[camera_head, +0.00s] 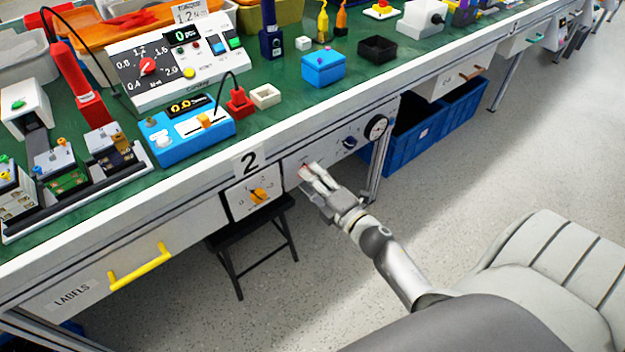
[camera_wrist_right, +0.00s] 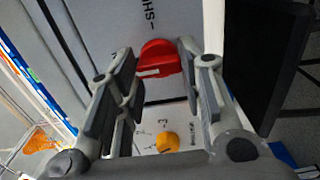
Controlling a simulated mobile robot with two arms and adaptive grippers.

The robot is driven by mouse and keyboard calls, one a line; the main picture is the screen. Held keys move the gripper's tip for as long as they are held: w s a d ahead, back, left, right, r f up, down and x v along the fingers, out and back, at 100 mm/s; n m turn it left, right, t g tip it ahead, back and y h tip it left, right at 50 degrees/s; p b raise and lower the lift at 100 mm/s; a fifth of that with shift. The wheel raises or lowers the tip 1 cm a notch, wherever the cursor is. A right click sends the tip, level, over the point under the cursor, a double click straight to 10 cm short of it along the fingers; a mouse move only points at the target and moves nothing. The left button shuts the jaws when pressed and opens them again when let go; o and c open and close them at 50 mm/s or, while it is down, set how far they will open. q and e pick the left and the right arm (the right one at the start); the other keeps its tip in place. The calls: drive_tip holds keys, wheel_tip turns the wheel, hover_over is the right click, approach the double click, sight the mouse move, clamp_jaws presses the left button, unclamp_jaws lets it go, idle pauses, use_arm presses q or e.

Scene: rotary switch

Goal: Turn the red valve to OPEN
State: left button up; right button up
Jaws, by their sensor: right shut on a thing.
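The red valve (camera_wrist_right: 160,62) is a round red knob with a white pointer mark, set on a grey panel on the bench front. In the wrist view it sits between the two fingers of my right gripper (camera_wrist_right: 158,80), which is shut on it. Lettering on the panel beside it is partly covered and only partly readable. In the head view my right gripper (camera_head: 308,174) reaches the panel under the bench edge, right of the "2" label, and only a trace of red shows at its tips. My left gripper is not in view.
An orange knob (camera_head: 258,195) on a white plate is left of my right gripper. A dark blue knob (camera_head: 349,143) and a round gauge (camera_head: 376,127) are to its right. A black stool (camera_head: 252,242) stands below. Blue crates (camera_head: 415,140) are under the bench.

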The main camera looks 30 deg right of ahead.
drive_tip(key=shift+f, duration=0.1)
drive_tip(key=o, duration=1)
drive_tip(key=s, duration=0.8)
drive_tip(key=s+d, duration=0.1)
drive_tip(key=s, duration=0.3)
